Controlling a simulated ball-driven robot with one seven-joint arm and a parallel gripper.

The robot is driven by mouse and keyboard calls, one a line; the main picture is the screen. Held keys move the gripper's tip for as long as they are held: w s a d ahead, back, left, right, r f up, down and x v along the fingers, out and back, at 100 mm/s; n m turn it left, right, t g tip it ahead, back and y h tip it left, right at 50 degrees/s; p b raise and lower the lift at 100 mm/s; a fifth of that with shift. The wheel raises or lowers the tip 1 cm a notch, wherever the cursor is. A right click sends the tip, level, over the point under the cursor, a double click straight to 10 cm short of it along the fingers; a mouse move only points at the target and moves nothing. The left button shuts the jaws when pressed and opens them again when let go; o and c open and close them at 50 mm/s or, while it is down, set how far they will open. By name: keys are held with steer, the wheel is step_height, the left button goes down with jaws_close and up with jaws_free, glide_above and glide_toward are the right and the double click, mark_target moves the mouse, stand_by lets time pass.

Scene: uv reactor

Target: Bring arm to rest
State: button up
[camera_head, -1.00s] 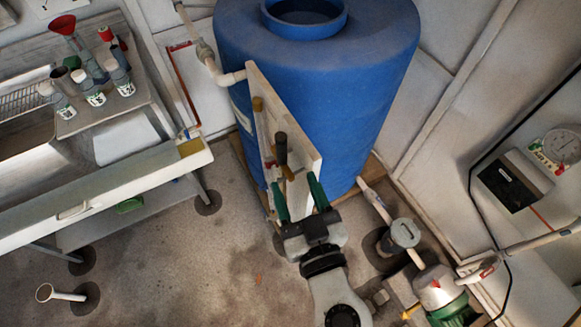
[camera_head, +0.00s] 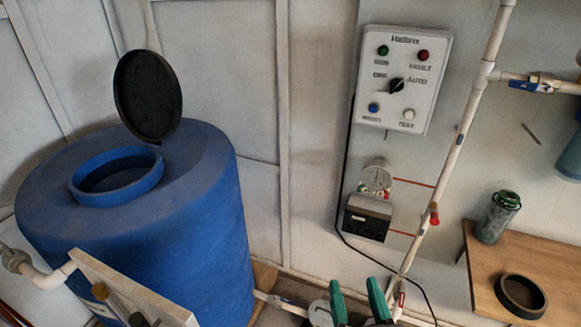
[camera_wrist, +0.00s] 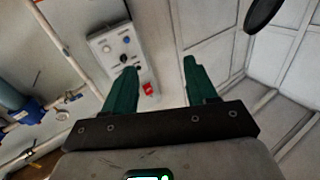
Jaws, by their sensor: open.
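My gripper (camera_head: 357,299) shows at the bottom edge of the head view, only its two green fingers visible. The fingers are apart with nothing between them. In the wrist view my gripper (camera_wrist: 158,85) is open and empty, its two green fingers pointing away towards the white wall. The rest of my arm is out of the head view. The gripper is in front of the wall below the control panel, right of the blue tank, and no contact with anything shows.
A blue tank (camera_head: 190,230) with a raised black lid (camera_head: 148,97) stands left. A control panel (camera_head: 402,80) hangs on the wall above a gauge box (camera_head: 368,217). A white pipe (camera_head: 462,150) runs down the wall. A wooden table (camera_head: 553,262) at right holds a green-capped jar (camera_head: 497,217) and dark ring (camera_head: 521,294).

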steer(key=s+d+f+m+g+h, duration=0.2)
steer(key=s+d+f+g+h, duration=0.15)
steer(key=d+f, duration=0.4)
steer(key=s+d+f+m+g+h, duration=0.25)
steer(key=d+f+g, duration=0.2)
steer(key=d, duration=0.55)
steer(key=s+f+n+g+y, duration=0.1)
steer(key=s+f+g, duration=0.3)
steer(key=s, duration=0.4)
steer(key=s+f+n+g+y, duration=0.2)
steer(key=s+f+g, duration=0.3)
steer(key=s, duration=0.3)
steer(key=shift+a+f+g+y+b, duration=0.3)
steer(key=shift+f+y, duration=0.3)
steer(key=shift+c, duration=0.4)
